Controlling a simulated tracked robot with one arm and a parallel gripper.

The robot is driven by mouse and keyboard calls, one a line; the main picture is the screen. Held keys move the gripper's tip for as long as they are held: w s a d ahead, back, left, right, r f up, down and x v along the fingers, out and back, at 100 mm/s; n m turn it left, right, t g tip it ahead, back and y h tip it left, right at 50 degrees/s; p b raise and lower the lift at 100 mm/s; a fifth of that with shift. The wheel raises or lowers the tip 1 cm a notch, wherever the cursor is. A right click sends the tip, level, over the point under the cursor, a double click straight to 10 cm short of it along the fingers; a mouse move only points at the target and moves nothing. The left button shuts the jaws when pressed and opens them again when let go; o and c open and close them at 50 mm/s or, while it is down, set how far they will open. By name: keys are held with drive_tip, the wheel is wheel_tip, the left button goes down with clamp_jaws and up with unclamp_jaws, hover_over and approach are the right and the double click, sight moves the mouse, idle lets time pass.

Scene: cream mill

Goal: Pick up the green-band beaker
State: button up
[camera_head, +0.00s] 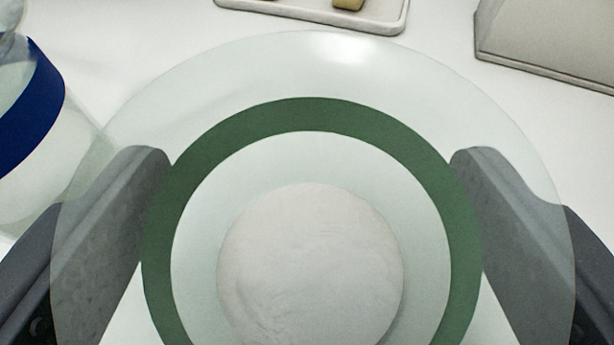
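The green-band beaker (310,114) fills the middle of the view, seen from above. It is clear glass with a wide rim and a green ring around it. A whitish round area (310,265) shows at its centre; I cannot tell if this is its base or contents. My gripper (311,190) has one grey finger on each side of the beaker, seen partly through the glass. Both fingers meet the green band, so the gripper appears shut on it. Whether the beaker is lifted or stands on the surface is unclear. The lower part of the beaker is cut off.
A glass vessel with a blue band (35,110) stands close by at the left. A pale tray (385,25) with yellow pieces lies at the top. A light grey block-like object (550,45) stands at the upper right. White surface lies between them.

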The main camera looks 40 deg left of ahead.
drive_tip(key=c, duration=1.1)
drive_tip(key=shift+r, duration=0.1)
